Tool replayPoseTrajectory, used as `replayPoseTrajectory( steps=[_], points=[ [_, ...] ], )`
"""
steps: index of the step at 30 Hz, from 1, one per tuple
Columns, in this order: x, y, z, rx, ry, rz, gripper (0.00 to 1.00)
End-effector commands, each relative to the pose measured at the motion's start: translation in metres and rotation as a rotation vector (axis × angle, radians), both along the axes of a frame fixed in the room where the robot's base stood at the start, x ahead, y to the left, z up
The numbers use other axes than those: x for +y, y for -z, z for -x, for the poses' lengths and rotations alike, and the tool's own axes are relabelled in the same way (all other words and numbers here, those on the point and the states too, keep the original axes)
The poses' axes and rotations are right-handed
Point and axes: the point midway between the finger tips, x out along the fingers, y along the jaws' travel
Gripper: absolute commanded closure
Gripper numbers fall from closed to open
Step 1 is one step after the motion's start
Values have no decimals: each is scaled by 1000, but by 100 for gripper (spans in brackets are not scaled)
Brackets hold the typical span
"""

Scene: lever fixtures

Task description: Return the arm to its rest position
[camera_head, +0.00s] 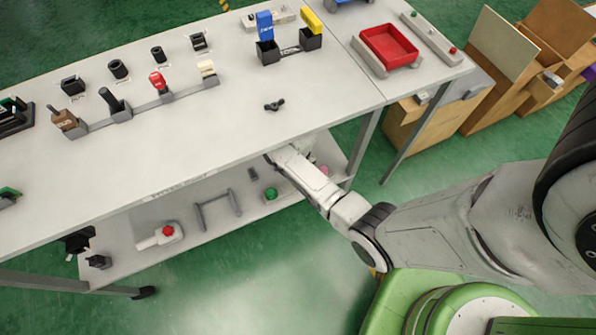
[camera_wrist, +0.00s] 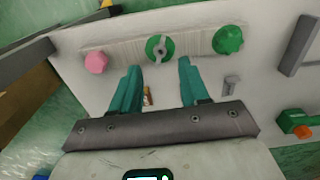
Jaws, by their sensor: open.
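My gripper (camera_wrist: 160,66) shows in the wrist view with its two teal fingers apart and nothing between them. Its fingertips point at a pale panel that carries a pink knob (camera_wrist: 96,62), a green round knob with a grey handle (camera_wrist: 160,48) and a green lobed knob (camera_wrist: 228,40). I cannot tell whether the fingers touch the panel. In the head view my white forearm reaches in from the right to the table's front edge, low by the lower shelf. My fingers are hidden there.
The long table (camera_head: 200,150) holds several levers and switches and a red tray (camera_head: 390,46). The lower shelf (camera_head: 190,215) carries a grey handle (camera_head: 218,210), a red button (camera_head: 168,230) and a green knob (camera_head: 271,193). A table leg (camera_head: 362,145) stands near my arm. Cardboard boxes (camera_head: 420,120) are at right.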

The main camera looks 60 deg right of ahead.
Motion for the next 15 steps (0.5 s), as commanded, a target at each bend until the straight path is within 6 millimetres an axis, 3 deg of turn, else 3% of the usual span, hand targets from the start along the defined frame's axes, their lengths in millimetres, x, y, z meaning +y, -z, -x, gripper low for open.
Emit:
replayPoseTrajectory(
  steps=[6,15],
  points=[
    [0,-21,0,-1,0,1,55],
    [0,-22,0,1,0,-1,55]
  ],
)
